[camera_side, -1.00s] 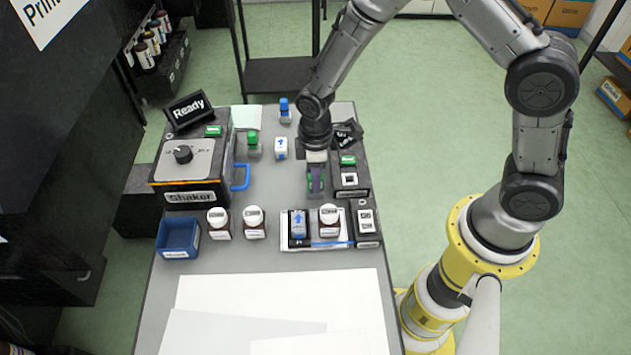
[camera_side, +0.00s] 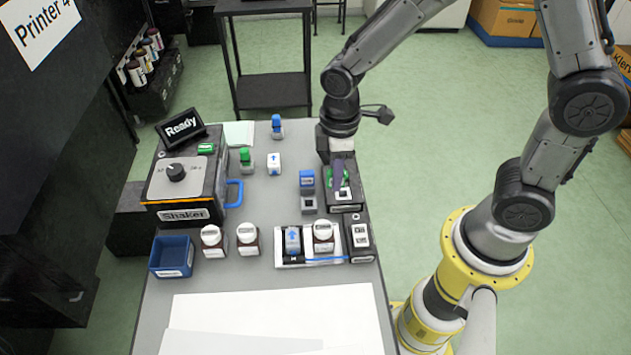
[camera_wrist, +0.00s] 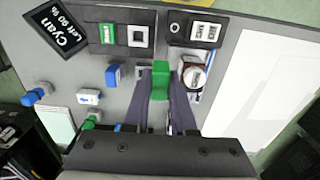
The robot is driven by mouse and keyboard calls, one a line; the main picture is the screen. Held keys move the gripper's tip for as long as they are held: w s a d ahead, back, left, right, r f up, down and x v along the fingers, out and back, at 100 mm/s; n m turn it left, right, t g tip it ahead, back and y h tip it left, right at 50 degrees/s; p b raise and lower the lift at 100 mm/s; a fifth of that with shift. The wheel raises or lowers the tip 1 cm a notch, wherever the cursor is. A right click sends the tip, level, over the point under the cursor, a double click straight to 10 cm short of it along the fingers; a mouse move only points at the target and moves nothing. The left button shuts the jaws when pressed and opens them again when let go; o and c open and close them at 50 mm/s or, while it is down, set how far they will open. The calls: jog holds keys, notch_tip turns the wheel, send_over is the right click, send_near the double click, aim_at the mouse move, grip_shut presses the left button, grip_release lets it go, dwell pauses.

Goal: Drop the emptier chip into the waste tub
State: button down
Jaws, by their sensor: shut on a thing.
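My gripper (camera_side: 340,188) is shut on a green block-like chip (camera_wrist: 160,80), which shows between the two dark fingers in the wrist view. In the side view the gripper is over the dark reader box (camera_side: 347,208) on the right of the bench; I cannot tell whether the chip touches it. A blue chip-like piece (camera_side: 307,179) stands on the bench just left of the gripper. The blue open tub (camera_side: 172,271) is at the front left, apart from the gripper, and its label is too small to read.
A shaker (camera_side: 180,185) with a "Ready" screen stands at left. Two white-capped bottles (camera_side: 212,240) (camera_side: 248,238) stand beside the tub. A tray (camera_side: 283,262) holds another bottle (camera_side: 323,235) and a blue item. A tilted screen (camera_wrist: 62,32) reads "Cyan" and "Left 90".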

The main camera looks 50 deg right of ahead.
jog(key=s+d+r, duration=0.2)
jog(key=s+r, duration=0.4)
jog(key=s, duration=0.1)
jog(key=shift+s+r, duration=0.15)
jog(key=shift+s, duration=0.15)
dwell(0.3)
jog(key=shift+a, duration=0.1)
dwell(0.5)
jog(key=w+d+f+m, duration=0.1)
jog(key=w+f+m, duration=0.25)
jog(key=w, duration=0.45)
jog(key=w+d+f+m, duration=0.1)
jog(key=w+f+m, duration=0.1)
jog(key=w+m, duration=0.35)
jog(key=w+d+f, duration=0.1)
jog(key=f, duration=0.1)
jog(key=w+d+f, duration=0.2)
jog(key=f, duration=0.1)
jog(key=shift+d+f, duration=0.3)
jog(key=shift+d, duration=0.05)
